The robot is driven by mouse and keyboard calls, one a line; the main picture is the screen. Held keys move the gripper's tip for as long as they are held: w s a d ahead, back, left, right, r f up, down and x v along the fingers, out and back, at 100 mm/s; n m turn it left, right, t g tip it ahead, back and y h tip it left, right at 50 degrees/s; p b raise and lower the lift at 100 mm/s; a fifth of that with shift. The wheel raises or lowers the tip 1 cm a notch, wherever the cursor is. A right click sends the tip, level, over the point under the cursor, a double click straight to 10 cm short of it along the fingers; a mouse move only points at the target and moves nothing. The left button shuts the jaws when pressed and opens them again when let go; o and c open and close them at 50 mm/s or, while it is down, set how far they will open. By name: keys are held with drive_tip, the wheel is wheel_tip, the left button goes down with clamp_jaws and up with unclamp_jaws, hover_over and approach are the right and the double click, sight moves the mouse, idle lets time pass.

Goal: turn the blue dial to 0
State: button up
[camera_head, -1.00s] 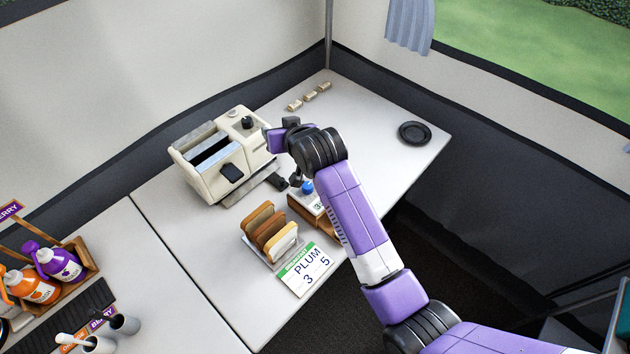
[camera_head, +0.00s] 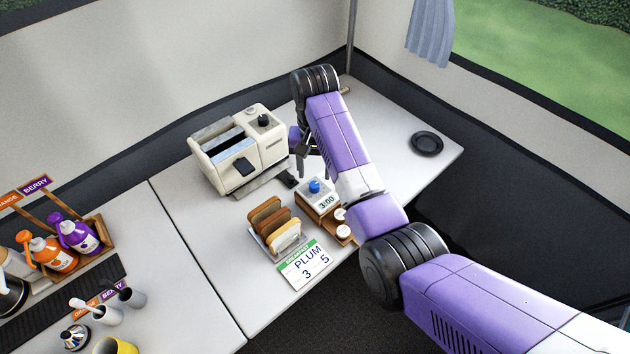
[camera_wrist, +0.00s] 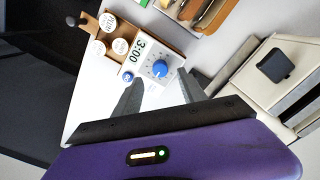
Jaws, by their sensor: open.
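The blue dial (camera_head: 314,186) sits on a white timer box with a display reading 3:00 (camera_head: 327,201), on the table beside the bread rack. In the wrist view the dial (camera_wrist: 160,69) is a round blue knob on a white ring with marks around it. A smaller blue button (camera_wrist: 127,76) is near the display. My gripper (camera_wrist: 158,90) is open and empty, its two dark fingers pointing toward the timer box, one on each side below the dial. In the head view my gripper (camera_head: 301,148) is partly hidden by my arm, between the toaster and the timer.
A cream toaster (camera_head: 272,148) with a dark lever stands left of my gripper. A rack of bread slices (camera_head: 272,222) and a PLUM 3 5 card (camera_head: 306,265) are in front. Round white-lidded jars (camera_wrist: 107,22) adjoin the timer. A black plate (camera_head: 426,144) lies at right.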

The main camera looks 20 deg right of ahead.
sight(315, 185)
drive_tip(key=shift+f, duration=2.7)
clamp_jaws()
